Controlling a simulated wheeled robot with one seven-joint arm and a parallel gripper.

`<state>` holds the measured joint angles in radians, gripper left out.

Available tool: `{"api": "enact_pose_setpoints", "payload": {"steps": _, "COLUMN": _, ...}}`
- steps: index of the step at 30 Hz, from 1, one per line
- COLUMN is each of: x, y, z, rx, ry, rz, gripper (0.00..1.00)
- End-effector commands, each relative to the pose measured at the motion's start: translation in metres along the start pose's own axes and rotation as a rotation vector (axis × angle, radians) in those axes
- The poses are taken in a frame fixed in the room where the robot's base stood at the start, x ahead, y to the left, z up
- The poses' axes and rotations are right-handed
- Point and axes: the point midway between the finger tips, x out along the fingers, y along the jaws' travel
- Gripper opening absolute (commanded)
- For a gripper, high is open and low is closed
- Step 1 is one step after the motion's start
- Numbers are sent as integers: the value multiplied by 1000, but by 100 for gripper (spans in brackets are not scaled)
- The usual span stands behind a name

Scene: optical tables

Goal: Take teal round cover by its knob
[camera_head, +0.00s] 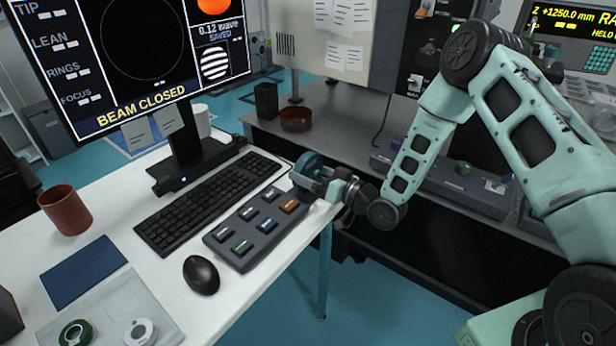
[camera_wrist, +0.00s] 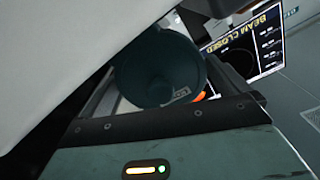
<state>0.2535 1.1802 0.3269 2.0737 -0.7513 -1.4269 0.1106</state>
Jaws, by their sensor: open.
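The teal round cover (camera_head: 308,162) is a dark teal disc near the far right corner of the white desk, right of the keyboard. In the camera_wrist view the cover (camera_wrist: 150,50) fills the space ahead of my gripper, with its knob (camera_wrist: 158,88) pointing toward the camera. A small pale label shows near its lower right. My gripper (camera_head: 322,180) is open right at the cover, with its jaws around or just short of the knob; I cannot tell whether they touch. The gripper hides part of the cover in the camera_head view.
A keyboard (camera_head: 205,203), a button box (camera_head: 258,228) and a mouse (camera_head: 201,275) lie on the white desk. The monitor (camera_head: 140,60) reads BEAM CLOSED. A brown round dish (camera_head: 296,119) and a dark bin (camera_head: 266,100) stand on the grey bench behind.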

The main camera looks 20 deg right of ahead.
Motion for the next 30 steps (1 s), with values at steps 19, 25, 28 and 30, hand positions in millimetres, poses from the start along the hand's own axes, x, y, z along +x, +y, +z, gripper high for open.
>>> {"api": "enact_pose_setpoints", "payload": {"steps": 19, "x": 0, "y": -3, "z": -8, "rx": 0, "ry": 2, "rz": -1, "gripper": 66}}
{"api": "enact_pose_setpoints", "payload": {"steps": 25, "x": 0, "y": -14, "z": -35, "rx": -2, "ry": 2, "rz": -2, "gripper": 66}}
{"api": "enact_pose_setpoints", "payload": {"steps": 28, "x": 0, "y": -22, "z": -53, "rx": -4, "ry": 3, "rz": -2, "gripper": 66}}
{"api": "enact_pose_setpoints", "payload": {"steps": 30, "x": 0, "y": -26, "z": -65, "rx": -3, "ry": 3, "rz": -1, "gripper": 66}}
